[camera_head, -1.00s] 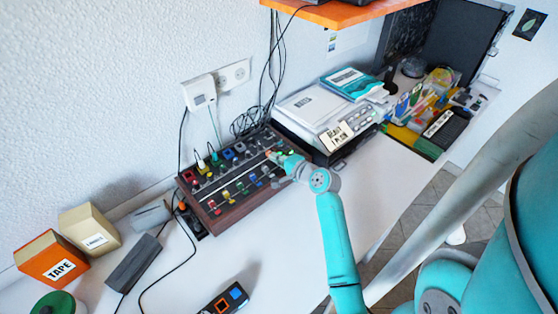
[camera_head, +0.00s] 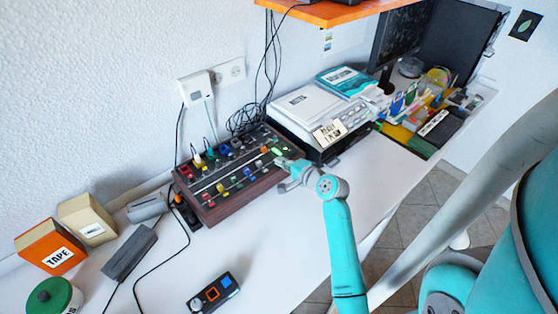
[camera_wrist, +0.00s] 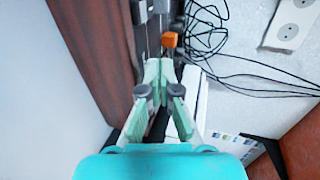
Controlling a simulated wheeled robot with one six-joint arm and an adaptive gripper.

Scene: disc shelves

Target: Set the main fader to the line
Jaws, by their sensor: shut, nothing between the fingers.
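The mixer (camera_head: 246,186) is a dark box with wooden sides, a black top, and rows of coloured fader caps and knobs. My gripper (camera_head: 279,154) is at its right end, fingers shut and empty. In the wrist view the closed fingertips (camera_wrist: 160,72) are just short of an orange cap (camera_wrist: 170,40), with a small gap seeming to show. An orange cap also shows near the fingertips in the head view (camera_head: 264,149). I cannot tell for sure that it is the main fader. The line is too small to make out, and the fingers partly cover that end of the panel.
A grey-white device (camera_head: 300,108) with a teal book stands right behind the mixer. Cables (camera_head: 250,118) hang at the wall. A dark hand-held box (camera_head: 213,293), a TAPE box (camera_head: 50,252) and a green roll (camera_head: 52,297) lie left and front.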

